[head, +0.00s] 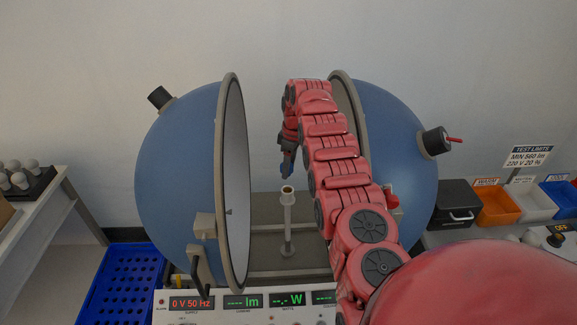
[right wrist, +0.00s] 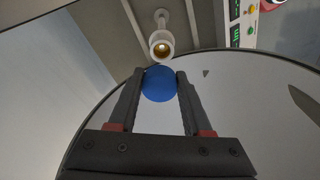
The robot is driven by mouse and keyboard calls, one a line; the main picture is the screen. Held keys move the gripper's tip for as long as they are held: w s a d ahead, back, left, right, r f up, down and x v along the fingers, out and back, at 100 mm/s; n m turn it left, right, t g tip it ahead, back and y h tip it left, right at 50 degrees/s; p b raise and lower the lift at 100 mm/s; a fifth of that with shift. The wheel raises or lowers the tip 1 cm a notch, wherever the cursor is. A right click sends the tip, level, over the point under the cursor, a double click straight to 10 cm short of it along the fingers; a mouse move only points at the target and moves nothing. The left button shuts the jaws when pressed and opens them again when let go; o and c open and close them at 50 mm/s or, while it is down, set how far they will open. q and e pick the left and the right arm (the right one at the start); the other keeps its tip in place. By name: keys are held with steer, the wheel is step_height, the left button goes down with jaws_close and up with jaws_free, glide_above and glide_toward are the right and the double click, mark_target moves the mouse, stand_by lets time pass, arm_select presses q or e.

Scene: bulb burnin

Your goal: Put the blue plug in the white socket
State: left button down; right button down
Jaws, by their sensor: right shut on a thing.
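My right gripper (head: 287,163) reaches between the two halves of the open sphere, with its fingers pointing down. In the right wrist view the gripper (right wrist: 160,88) is shut on the blue plug (right wrist: 160,84), whose round blue face shows between the fingertips. The plug also shows as a small blue patch in the head view (head: 287,170). The white socket (head: 287,197) stands upright on a slim post, just below the gripper and apart from the plug. In the right wrist view the socket's (right wrist: 161,36) open mouth shows just beyond the plug. My left gripper is out of view.
The blue sphere halves stand open, left (head: 178,175) and right (head: 405,150), close around my right arm. A meter panel (head: 250,309) is in front. A blue crate (head: 120,285) is at left, a bulb tray (head: 28,186) beyond it, and coloured bins (head: 496,205) at right.

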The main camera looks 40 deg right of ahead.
steer(key=shift+s+a+f, duration=0.1)
steer(key=shift+s+f, duration=0.15)
steer(key=shift+f, duration=0.4)
step_height(320, 180, down, 4)
steer(key=shift+w+r+b, duration=0.1)
steer(key=shift+w+b, duration=0.05)
steer(key=shift+b, duration=0.65)
stand_by(0.3)
steer(key=shift+f+b, duration=0.25)
steer(key=shift+b, duration=0.4)
steer(key=shift+s+f+b, duration=0.2)
steer(key=shift+f+b, duration=0.35)
steer(key=shift+f, duration=0.2)
stand_by(0.9)
